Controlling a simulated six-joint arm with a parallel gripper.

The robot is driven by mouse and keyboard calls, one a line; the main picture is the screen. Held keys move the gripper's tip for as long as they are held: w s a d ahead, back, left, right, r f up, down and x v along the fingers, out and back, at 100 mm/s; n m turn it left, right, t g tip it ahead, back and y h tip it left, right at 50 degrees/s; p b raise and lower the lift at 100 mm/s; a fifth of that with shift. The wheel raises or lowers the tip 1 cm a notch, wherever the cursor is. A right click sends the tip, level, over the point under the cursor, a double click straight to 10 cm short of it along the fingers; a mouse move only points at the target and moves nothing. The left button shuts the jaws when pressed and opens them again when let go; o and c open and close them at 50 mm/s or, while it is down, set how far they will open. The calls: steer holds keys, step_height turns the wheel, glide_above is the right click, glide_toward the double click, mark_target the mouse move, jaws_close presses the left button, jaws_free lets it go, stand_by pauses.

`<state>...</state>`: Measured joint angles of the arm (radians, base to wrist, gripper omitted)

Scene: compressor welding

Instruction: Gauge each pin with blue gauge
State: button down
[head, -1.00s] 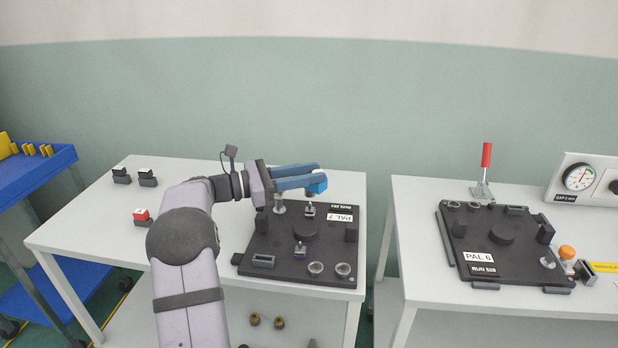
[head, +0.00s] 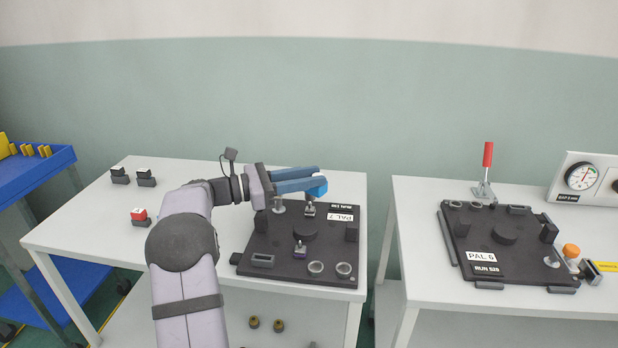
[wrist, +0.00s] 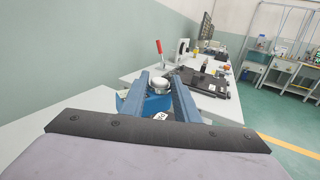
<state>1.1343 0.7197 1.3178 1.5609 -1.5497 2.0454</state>
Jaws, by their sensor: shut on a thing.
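My gripper (head: 318,183) is shut on the blue gauge (head: 317,191), which shows at the fingertips in the head view. The blue gauge also shows between the fingers in the wrist view (wrist: 158,104), partly hidden by them. It is held over the far part of the PAL 7 plate (head: 270,238), just above a small metal pin (head: 309,209); I cannot tell whether they touch. A further metal pin (head: 279,206) stands under the fingers, partly hidden.
The PAL 6 plate (head: 483,257), a red-handled clamp (head: 486,170) and a dial gauge box (head: 583,178) are on the right table. A gap separates the tables.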

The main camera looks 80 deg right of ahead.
steer(key=shift+f+b, duration=1.5)
steer(key=shift+b, duration=0.75)
steer(key=c, duration=1.3)
jaws_free()
steer(key=shift+v, duration=3.7)
steer(key=shift+s, duration=0.1)
